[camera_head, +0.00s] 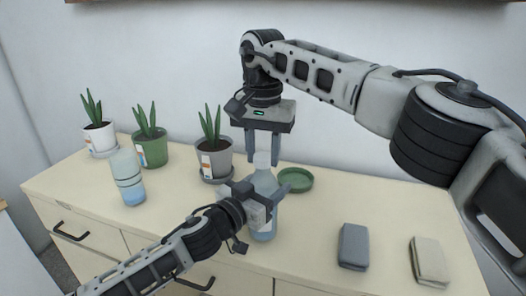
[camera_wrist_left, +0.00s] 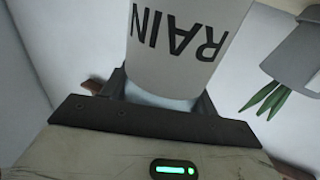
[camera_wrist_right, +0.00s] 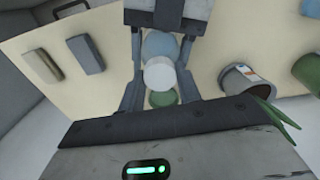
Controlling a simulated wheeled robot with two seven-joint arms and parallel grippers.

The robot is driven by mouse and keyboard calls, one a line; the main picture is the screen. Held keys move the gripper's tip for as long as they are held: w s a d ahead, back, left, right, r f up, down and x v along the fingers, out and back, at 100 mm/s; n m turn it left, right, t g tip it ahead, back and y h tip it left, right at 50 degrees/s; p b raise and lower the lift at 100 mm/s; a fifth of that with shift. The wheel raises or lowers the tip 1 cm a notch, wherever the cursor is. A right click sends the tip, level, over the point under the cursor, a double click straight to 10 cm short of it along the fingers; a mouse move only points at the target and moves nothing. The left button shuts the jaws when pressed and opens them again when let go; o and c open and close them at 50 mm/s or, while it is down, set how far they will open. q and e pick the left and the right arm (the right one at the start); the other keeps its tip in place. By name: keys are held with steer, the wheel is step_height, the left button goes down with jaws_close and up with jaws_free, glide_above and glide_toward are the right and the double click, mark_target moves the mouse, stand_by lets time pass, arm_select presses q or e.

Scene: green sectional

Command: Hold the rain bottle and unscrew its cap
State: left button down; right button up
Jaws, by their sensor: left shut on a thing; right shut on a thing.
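The rain bottle (camera_head: 264,228) stands upright on the cabinet top, pale blue with a whitish cap (camera_head: 262,158). Its label reads RAIN in the left wrist view (camera_wrist_left: 180,40). My left gripper (camera_head: 262,192) is shut around the bottle's body from the front left. My right gripper (camera_head: 262,160) points down from above, its fingers on either side of the cap and shut on it. The right wrist view shows the cap (camera_wrist_right: 158,74) between those fingers. The left gripper hides part of the bottle's body.
A light blue tumbler (camera_head: 128,178) stands at left. Potted plants in white (camera_head: 99,137), green (camera_head: 152,150) and grey (camera_head: 214,160) pots line the back. A green saucer (camera_head: 300,180) lies right behind the bottle. A grey block (camera_head: 353,246) and a beige block (camera_head: 429,262) lie at right.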

mark_target(263, 156)
steer(key=shift+r, duration=0.1)
stand_by(0.3)
steer(key=shift+r, duration=1.05)
steer(key=shift+r, duration=2)
arm_select(q)
steer(key=shift+c, duration=1.6)
jaws_free()
